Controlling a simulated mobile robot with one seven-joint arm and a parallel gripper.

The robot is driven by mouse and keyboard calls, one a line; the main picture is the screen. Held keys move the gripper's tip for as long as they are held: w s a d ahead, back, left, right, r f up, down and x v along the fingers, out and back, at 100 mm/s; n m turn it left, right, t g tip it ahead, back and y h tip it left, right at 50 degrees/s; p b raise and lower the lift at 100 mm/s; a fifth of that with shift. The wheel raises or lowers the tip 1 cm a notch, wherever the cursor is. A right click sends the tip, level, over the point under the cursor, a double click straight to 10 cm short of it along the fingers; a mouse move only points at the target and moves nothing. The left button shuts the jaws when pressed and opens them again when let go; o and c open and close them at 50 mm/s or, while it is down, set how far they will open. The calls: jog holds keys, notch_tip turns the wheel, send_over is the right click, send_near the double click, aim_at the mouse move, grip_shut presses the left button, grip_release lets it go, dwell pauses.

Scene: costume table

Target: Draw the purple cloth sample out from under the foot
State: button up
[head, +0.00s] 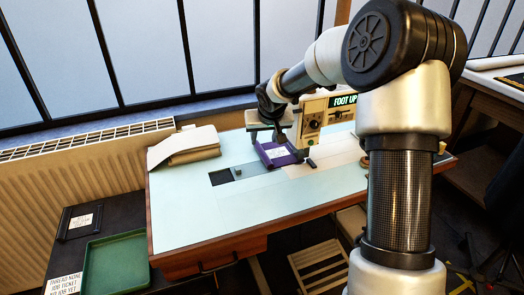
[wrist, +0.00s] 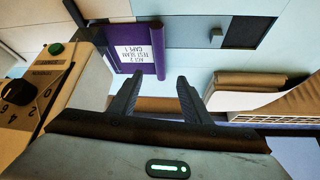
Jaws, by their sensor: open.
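The purple cloth sample (head: 277,153) lies on the table near the sewing machine (head: 327,112), whose sign reads "FOOT UP". In the wrist view the purple cloth (wrist: 158,52) carries a white label with printed text. My gripper (wrist: 155,82) is open, its two dark fingers apart and nothing between them. The fingertips show just short of the cloth's near edge in that view; I cannot tell whether they touch it. In the head view my gripper (head: 272,130) is above and beside the cloth. The presser foot itself is not clearly visible.
Folded tan fabric (head: 184,147) lies at the table's back left. A dark recess (head: 222,178) is in the pale blue tabletop (head: 200,222). The front left of the table is clear. A green tray (head: 114,264) stands lower left, and a radiator (head: 85,170) runs behind.

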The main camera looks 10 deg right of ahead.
aim_at(261, 150)
jog(key=b+x, duration=0.2)
jog(key=x, duration=0.7)
jog(key=shift+w+f, duration=0.1)
jog(key=shift+f, duration=0.1)
grip_shut()
